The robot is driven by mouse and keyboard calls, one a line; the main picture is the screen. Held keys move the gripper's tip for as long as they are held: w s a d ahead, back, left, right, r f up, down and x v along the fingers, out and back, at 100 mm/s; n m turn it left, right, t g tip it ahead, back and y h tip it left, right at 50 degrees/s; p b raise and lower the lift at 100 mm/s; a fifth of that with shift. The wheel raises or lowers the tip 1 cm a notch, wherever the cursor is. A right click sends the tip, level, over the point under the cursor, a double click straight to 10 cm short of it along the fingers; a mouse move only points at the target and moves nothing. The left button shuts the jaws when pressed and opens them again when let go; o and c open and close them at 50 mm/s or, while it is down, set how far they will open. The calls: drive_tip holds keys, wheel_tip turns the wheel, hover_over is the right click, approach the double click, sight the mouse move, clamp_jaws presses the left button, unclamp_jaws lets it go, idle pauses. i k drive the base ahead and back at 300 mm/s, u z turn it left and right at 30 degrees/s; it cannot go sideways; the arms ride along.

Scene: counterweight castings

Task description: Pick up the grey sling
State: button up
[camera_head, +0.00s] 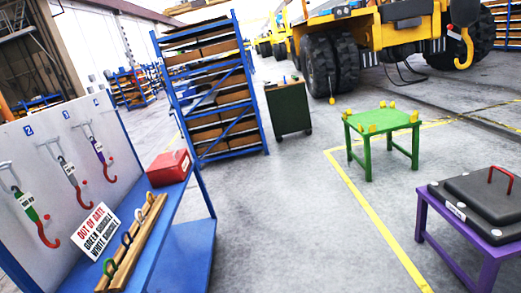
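Three slings with red hooks hang from pegs on a pale board at the left. The middle sling (67,172) looks greyish with a white tag, though it is too small to be sure of its colour. The left sling (29,207) is green and the right one (98,147) is purple-blue. My gripper is not in view, and nothing is seen touching the slings.
The blue bench (176,206) below the board holds a red box (169,167), an "OUT OF DATE" sign (95,232) and a wooden rack (134,243) of shackles. A green table (383,121) and purple table (455,239) stand right. Grey floor between is clear.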

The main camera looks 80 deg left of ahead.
sight(68, 168)
drive_tip(key=i, duration=1.8)
drive_tip(key=u, duration=4.2)
drive_tip(key=i, duration=1.05)
drive_tip(key=u, duration=0.05)
